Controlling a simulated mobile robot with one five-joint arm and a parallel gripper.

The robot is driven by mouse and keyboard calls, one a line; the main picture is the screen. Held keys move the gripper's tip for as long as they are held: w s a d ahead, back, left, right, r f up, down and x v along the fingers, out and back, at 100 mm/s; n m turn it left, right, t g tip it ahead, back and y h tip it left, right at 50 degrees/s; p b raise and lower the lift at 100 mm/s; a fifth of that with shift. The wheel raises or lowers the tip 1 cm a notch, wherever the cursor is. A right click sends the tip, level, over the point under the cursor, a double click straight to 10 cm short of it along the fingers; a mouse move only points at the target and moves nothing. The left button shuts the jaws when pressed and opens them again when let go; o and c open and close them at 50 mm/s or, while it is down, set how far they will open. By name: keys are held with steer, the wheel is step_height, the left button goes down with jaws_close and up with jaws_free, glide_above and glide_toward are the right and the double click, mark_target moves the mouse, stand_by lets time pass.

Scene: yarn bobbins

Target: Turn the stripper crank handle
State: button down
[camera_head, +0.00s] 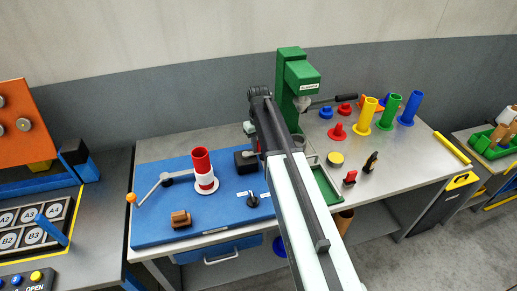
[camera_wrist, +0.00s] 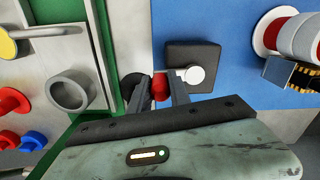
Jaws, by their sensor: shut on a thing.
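The crank handle's red knob (camera_wrist: 160,86) shows in the wrist view between the two dark fingers of my gripper (camera_wrist: 162,95), which is shut on it. A short light arm runs from the knob to a round white hub (camera_wrist: 195,75) on a dark square block (camera_wrist: 208,52). The same block (camera_head: 245,162) stands on the blue board in the head view, just left of my arm. My arm hides the knob and the fingers there. A dark round part (camera_wrist: 133,84) lies left of the fingers, partly covered.
A green post machine (camera_head: 291,75) stands close behind my arm. A red and white bobbin (camera_head: 201,165) and an orange-knobbed lever (camera_head: 131,198) are on the blue board (camera_head: 160,215). Several coloured spools (camera_head: 385,112) stand at the right.

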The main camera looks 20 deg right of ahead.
steer(key=n, duration=0.1)
steer(key=w+n, duration=0.1)
steer(key=n, duration=0.1)
steer(key=w+n, duration=0.1)
steer(key=n, duration=0.1)
steer(key=shift+w+a, duration=0.25)
steer(key=shift+a, duration=0.05)
stand_by(0.4)
steer(key=c, duration=1.2)
jaws_free()
step_height(320, 180, up, 8)
steer(key=p, duration=0.8)
steer(key=shift+f, duration=0.15)
